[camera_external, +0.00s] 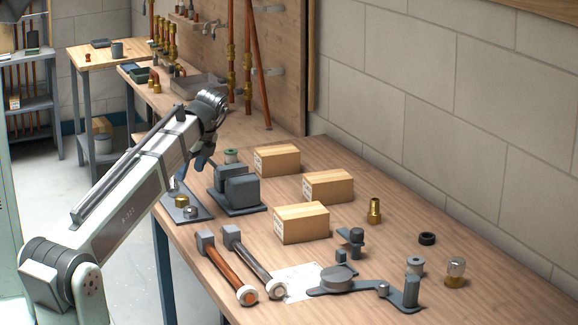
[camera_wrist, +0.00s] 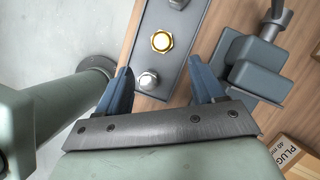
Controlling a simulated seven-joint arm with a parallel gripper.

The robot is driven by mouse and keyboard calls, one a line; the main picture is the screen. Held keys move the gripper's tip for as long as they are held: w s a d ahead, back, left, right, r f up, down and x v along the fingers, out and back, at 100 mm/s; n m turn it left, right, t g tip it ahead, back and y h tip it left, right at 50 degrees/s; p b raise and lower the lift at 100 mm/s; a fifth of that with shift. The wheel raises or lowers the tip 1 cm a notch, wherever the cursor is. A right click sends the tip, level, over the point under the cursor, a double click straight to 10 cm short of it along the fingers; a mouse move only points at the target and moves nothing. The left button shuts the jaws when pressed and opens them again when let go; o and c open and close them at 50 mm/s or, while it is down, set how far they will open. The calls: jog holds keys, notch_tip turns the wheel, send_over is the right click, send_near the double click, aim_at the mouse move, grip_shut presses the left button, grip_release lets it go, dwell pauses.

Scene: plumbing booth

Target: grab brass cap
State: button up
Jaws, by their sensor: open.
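The brass cap (camera_wrist: 161,41) is a small gold hexagonal piece on a narrow grey plate (camera_wrist: 172,65). It also shows in the external view (camera_external: 181,202), on the plate at the table's left edge. My gripper (camera_wrist: 162,75) is open and empty, with its blue fingers spread to either side of the plate in the wrist view. The cap appears beyond the fingertips, between their lines. In the external view my gripper (camera_external: 194,168) is above the plate's far end.
A dark grey two-block fixture (camera_external: 237,187) stands right of the plate. Cardboard boxes (camera_external: 302,223) stand further right. Two hammers (camera_external: 226,268) lie in front. A brass fitting (camera_external: 374,212) and a grey bent tool (camera_external: 367,285) are at the right. The floor drops off left of the plate.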

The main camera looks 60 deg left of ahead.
aim_at(182, 197)
jog(key=shift+x, duration=5)
jog(key=shift+w+a, duration=0.1)
jog(key=shift+a, duration=0.05)
jog(key=shift+r, duration=0.1)
jog(key=c, duration=1.1)
jog(key=shift+c, duration=0.3)
jog(key=shift+r, duration=0.1)
